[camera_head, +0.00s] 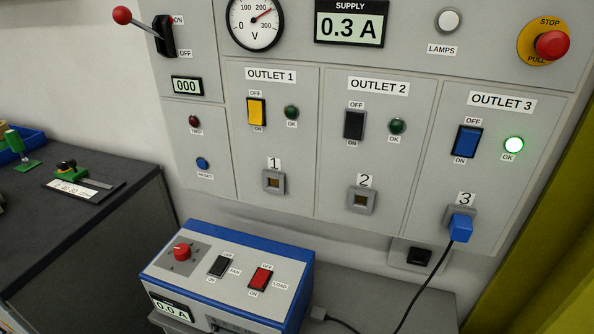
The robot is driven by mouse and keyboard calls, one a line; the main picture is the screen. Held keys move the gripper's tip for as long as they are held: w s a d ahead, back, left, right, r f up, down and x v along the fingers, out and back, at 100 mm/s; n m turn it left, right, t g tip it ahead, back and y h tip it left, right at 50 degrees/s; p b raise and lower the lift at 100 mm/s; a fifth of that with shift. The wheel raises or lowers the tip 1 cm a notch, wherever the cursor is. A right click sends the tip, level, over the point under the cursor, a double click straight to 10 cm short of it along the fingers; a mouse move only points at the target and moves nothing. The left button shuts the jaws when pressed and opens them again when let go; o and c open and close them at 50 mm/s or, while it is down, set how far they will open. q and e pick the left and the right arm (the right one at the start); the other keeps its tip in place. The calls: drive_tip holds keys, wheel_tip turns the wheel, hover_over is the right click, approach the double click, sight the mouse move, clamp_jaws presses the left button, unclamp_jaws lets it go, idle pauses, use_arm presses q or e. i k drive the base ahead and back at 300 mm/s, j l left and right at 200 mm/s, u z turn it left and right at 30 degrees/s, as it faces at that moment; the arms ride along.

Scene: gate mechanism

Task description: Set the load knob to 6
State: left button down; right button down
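The red load knob (181,252) sits on a grey plate at the left of the top face of a blue and light grey load box (215,310). The marks around the knob are too small to read, and I cannot tell which one it points at. Beside it are a black FAN switch (219,266) and a red LOAD switch (260,279). The box's display (171,306) at its front left seems to read 0.0 A. Neither of my grippers is in view.
A large grey panel (300,200) stands behind the box. Its supply display (349,27) reads 0.3 A. A blue plug (461,227) is in socket 3, its black cable hanging down on the right. The OUTLET 3 lamp (513,145) glows green. A dark bench (75,215) is at left.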

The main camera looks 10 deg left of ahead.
sight(182, 251)
drive_tip(key=u, duration=1.3)
